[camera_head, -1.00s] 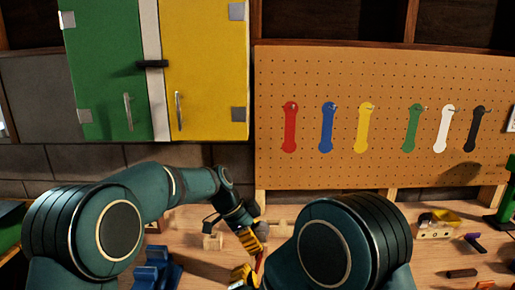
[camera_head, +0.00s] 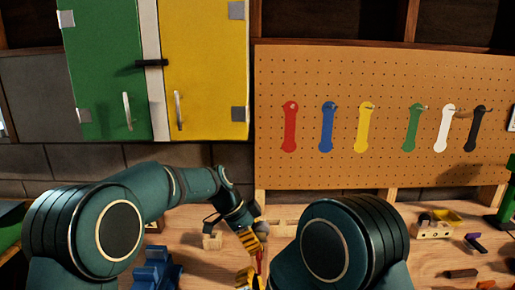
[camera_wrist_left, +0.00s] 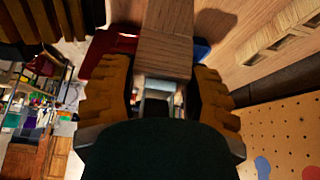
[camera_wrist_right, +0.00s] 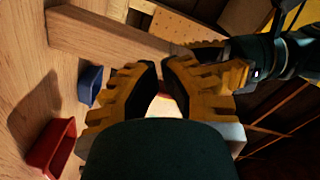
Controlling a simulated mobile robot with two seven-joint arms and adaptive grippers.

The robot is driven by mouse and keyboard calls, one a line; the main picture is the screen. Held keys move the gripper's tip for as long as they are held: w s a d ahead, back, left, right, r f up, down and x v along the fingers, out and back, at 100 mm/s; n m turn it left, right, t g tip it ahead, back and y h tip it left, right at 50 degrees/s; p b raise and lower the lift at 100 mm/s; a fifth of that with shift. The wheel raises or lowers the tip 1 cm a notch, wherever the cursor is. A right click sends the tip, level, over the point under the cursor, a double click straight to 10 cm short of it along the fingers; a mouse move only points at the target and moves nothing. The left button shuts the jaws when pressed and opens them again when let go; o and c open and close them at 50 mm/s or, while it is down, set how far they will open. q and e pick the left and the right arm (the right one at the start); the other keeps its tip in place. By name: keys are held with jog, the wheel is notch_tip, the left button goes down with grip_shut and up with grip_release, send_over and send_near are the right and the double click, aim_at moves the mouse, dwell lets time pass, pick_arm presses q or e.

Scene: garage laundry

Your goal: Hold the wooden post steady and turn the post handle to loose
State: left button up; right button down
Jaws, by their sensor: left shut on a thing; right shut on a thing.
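The wooden post (camera_wrist_left: 165,45) stands between the yellow fingers of my left gripper (camera_wrist_left: 162,72), which is shut on it. The post also shows in the right wrist view (camera_wrist_right: 110,36) as a long pale beam. In the head view my left gripper (camera_head: 250,240) is just above my right gripper (camera_head: 248,277). A small red part (camera_head: 259,261), apparently the post handle, shows between them. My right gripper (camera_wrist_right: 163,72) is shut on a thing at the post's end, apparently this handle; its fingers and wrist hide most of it.
A red bin (camera_wrist_right: 52,148) and a blue bin (camera_wrist_right: 90,86) sit on the bench beside the post. Blue holders (camera_head: 156,268) stand at left. A pegboard (camera_head: 385,80) with hanging colored tools is behind. Small items, including a wooden block (camera_head: 433,230), lie at right.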

jog(key=shift+s+a+f, duration=0.1)
jog(key=shift+a+f, duration=0.15)
jog(key=shift+f, duration=0.1)
jog(key=s, duration=0.6)
jog(key=shift+d, duration=0.1)
jog(key=w+a+r, duration=0.2)
jog(key=w+r, duration=0.1)
jog(key=w, duration=0.3)
jog(key=shift+w+r+h, duration=0.15)
jog(key=shift+r+h, duration=0.1)
jog(key=shift+h, duration=0.15)
dwell(0.6)
jog(key=shift+d, duration=0.55)
dwell(1.0)
